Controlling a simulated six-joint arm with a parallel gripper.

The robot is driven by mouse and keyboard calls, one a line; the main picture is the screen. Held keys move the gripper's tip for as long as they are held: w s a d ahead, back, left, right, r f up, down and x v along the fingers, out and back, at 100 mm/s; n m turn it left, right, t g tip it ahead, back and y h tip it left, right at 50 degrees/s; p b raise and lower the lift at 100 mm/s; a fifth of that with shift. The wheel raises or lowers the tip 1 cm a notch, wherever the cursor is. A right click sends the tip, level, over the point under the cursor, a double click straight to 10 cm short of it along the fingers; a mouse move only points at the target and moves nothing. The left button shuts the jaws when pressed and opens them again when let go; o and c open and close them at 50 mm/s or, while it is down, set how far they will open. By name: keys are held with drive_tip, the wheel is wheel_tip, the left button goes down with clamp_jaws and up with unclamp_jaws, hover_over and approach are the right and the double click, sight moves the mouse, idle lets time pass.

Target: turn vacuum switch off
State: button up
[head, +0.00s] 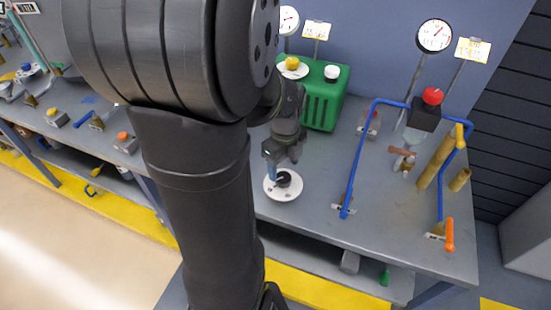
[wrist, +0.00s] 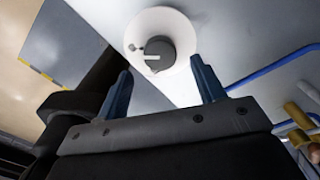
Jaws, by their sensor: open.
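A dark round rotary knob with a pale pointer (head: 283,179) sits on a white round plate (head: 283,193) on the grey bench. No label on it can be read, so I take it as the switch. The knob shows in the wrist view (wrist: 158,55) on its white plate (wrist: 178,22), just beyond my fingertips and between them. My gripper (head: 284,162) is above the knob in the head view. In the wrist view its two blue fingers (wrist: 160,82) are spread apart with nothing between them. I cannot tell whether a finger touches the plate.
A green canister (head: 324,100) with yellow and white caps stands behind my gripper. To the right are blue pipes (head: 360,150), a red-capped reservoir (head: 424,115), an orange-handled valve (head: 449,235) and gauges (head: 434,36). The bench right of the plate is clear up to the pipe.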

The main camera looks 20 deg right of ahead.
sight(283, 177)
drive_tip(key=shift+f, duration=2.15)
drive_tip(key=c, duration=1)
